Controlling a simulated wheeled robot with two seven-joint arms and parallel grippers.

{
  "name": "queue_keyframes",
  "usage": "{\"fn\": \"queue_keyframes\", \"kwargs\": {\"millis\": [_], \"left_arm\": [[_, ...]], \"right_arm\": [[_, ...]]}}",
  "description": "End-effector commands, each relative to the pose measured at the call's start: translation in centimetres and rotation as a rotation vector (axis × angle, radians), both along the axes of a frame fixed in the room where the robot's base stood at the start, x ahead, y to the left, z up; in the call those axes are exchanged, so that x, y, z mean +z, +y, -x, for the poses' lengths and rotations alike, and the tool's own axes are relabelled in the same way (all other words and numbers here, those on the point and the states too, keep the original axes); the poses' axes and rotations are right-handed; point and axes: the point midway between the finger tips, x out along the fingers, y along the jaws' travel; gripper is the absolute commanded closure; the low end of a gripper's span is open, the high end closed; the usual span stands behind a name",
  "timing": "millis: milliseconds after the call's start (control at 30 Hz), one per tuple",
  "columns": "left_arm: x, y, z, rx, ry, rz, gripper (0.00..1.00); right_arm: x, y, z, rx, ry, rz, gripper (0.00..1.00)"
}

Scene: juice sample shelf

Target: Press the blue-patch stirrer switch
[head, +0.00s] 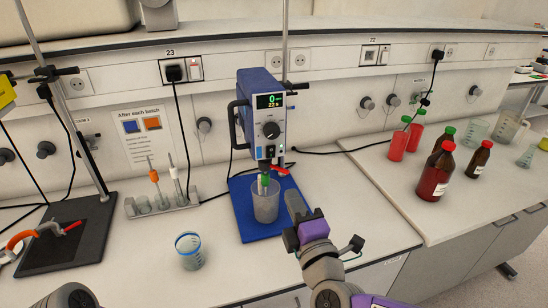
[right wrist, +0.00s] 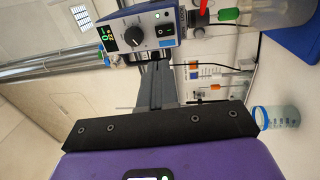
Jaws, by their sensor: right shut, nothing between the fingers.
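The blue stirrer (head: 262,108) stands at the back of the bench. Its display is lit and reads 0, with a round knob below it. Its black rocker switch (right wrist: 164,31) is near the lower front edge, with a small blue patch (right wrist: 161,14) beside it in the right wrist view. In the head view the switch (head: 270,151) is small. My right gripper (head: 294,198) is shut and empty, in front of and below the stirrer's right side. Its fingertips (right wrist: 155,68) point toward the stirrer, apparently apart from the switch. My left gripper is not in view.
A beaker (head: 265,204) stands on the blue base under the stirrer. A small blue-rimmed beaker (head: 189,251) stands in front left. The bench front centre is mostly clear.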

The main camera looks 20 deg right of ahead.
Motion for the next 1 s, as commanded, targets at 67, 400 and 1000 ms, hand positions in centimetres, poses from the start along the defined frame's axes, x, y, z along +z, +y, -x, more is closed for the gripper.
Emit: {"fn": "queue_keyframes", "kwargs": {"millis": [67, 400, 1000], "left_arm": [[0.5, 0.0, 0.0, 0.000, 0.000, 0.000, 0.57], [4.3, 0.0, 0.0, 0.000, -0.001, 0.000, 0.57], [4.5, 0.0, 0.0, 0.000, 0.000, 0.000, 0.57]], "right_arm": [[0.2, 0.1, -0.3, 0.000, 0.003, 0.002, 1.00], [0.8, 0.2, -3.1, 0.000, 0.005, 0.003, 1.00], [1.5, 0.5, -12.5, 0.001, 0.000, 0.001, 1.00]]}}
